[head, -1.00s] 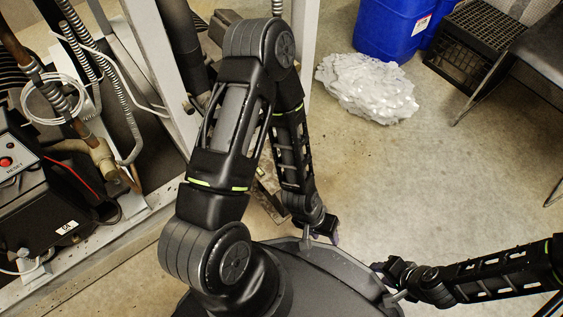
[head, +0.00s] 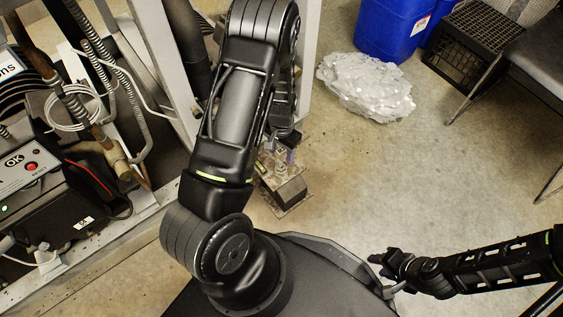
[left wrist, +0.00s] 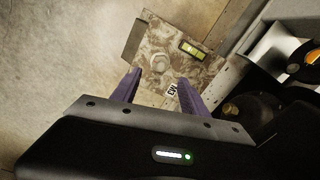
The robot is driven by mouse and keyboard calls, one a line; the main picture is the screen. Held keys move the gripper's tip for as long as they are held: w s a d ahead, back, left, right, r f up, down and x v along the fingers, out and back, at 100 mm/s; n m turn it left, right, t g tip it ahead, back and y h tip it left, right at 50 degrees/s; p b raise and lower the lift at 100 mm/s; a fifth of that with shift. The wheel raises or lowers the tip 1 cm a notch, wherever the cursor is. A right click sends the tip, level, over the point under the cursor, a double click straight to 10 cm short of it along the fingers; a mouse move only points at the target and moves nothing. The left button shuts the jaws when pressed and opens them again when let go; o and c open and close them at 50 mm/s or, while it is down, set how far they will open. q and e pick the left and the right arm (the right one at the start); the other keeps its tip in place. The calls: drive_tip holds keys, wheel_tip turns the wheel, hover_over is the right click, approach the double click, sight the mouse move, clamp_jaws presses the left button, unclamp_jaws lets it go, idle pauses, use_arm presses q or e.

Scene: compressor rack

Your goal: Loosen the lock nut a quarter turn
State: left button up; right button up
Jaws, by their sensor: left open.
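A pale, rounded nut-like fitting (left wrist: 160,63) sits on a worn, stained metal plate (left wrist: 140,50) in the left wrist view; I take it for the lock nut. My left gripper (left wrist: 157,80) is open, its two purple fingers apart and just short of the nut in the picture. Nothing is between the fingers; the height above the plate is unclear. In the head view my left gripper (head: 288,148) is over the plate assembly with a dark block (head: 292,193) at the rack's foot; the nut cannot be made out there. My right gripper (head: 385,262) is far from it, its jaws unclear.
A small yellow-green level vial (left wrist: 192,50) lies on the plate. Rack posts (head: 308,60) and pipes stand close to my left arm. A control box with a red button (head: 31,167) is at left. Crumpled plastic (head: 365,85) and a blue drum (head: 388,30) stand behind open floor.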

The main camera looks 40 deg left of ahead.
sight(281, 163)
use_arm(q)
wheel_tip(281, 163, down, 7)
drive_tip(key=b, duration=0.2)
drive_tip(key=shift+b, duration=0.35)
drive_tip(key=shift+c, duration=0.2)
clamp_jaws()
